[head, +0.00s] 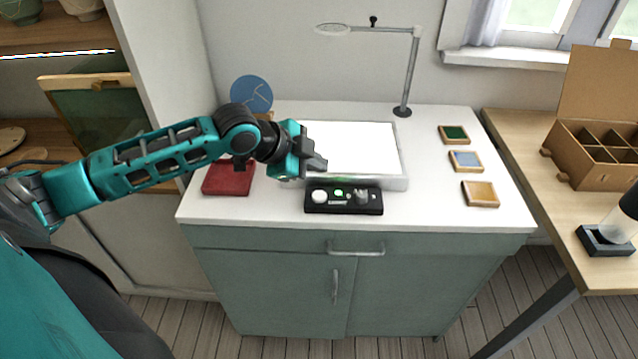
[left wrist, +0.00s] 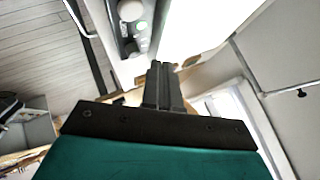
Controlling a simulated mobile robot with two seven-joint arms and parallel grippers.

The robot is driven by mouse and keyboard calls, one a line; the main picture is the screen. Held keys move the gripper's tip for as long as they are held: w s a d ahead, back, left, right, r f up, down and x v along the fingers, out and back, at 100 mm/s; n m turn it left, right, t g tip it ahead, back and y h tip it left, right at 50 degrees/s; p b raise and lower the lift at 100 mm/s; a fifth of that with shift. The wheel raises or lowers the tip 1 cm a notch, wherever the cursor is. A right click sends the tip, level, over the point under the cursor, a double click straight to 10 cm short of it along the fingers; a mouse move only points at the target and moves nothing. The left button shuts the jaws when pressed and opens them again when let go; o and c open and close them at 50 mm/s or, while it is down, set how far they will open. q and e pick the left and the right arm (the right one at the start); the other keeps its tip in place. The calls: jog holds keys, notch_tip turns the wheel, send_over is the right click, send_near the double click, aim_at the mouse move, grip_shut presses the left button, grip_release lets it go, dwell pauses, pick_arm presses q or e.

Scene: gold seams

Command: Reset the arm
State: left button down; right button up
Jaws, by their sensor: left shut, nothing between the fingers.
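My left arm reaches in from the left in the head view. Its gripper (head: 318,164) is over the left part of a white lit panel (head: 365,150) on the cabinet top. The fingers are together with nothing between them. In the left wrist view the shut fingers (left wrist: 162,70) point toward the bright panel (left wrist: 200,25) and the black control box. My right gripper does not show in either view.
A black control box (head: 343,199) with knobs and a green light lies in front of the panel. A red pad (head: 228,179) lies left. A lamp (head: 410,75) stands behind. Three small trays (head: 480,194) line the right. A compartmented box (head: 592,150) stands on the wooden table.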

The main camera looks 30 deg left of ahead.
pick_arm(q)
jog(key=shift+r, duration=0.1)
dwell(0.4)
jog(key=s+d+f+n+t+y, duration=0.1)
jog(key=s+d+f+n+t, duration=0.1)
jog(key=s+d+f+n, duration=0.9)
jog(key=s+d+f, duration=0.1)
jog(key=s+f, duration=0.4)
jog(key=f, duration=0.1)
jog(key=shift+s+d+f+y, duration=0.2)
jog(key=shift+s+d+y, duration=0.1)
dwell(1.2)
